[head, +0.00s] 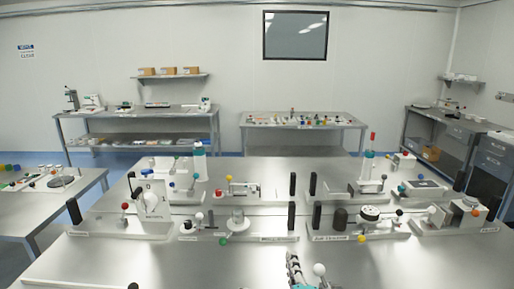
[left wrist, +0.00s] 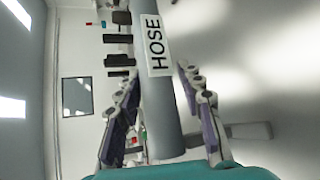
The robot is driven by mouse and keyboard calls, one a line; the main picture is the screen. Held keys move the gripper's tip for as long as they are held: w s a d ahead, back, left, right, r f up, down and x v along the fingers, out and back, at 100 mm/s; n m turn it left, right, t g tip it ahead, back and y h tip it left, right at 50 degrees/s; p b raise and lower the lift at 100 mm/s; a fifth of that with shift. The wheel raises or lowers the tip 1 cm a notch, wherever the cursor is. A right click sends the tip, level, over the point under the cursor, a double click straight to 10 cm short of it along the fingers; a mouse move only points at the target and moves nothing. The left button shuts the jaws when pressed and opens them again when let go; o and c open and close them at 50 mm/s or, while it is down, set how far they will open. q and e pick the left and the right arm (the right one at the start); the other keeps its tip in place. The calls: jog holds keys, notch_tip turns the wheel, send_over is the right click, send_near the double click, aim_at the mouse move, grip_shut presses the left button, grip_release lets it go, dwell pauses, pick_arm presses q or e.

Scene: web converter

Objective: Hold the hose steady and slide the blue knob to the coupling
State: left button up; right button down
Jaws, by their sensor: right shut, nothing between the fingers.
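A grey hose (left wrist: 160,110) with a white HOSE label (left wrist: 157,45) runs top to bottom through the left wrist view. My left gripper (left wrist: 160,75) has one finger on each side of it. Its fingertips lie close to the hose's edges; whether they press on it cannot be told. I cannot pick out the blue knob or the coupling surely.
Several white-based fixtures with coloured ball knobs and black posts stand on the steel table, such as the black-drum station (head: 341,217) and the round-dial station (head: 369,213). The table's front (head: 200,265) is mostly clear. A side table (head: 50,210) stands at left.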

pick_arm(q)
jog(key=shift+o, duration=0.3)
jog(key=shift+w+r, duration=0.1)
jog(key=shift+a+r, duration=0.1)
jog(key=shift+a, duration=0.15)
jog(key=v, duration=1.1)
jog(key=shift+s, duration=0.4)
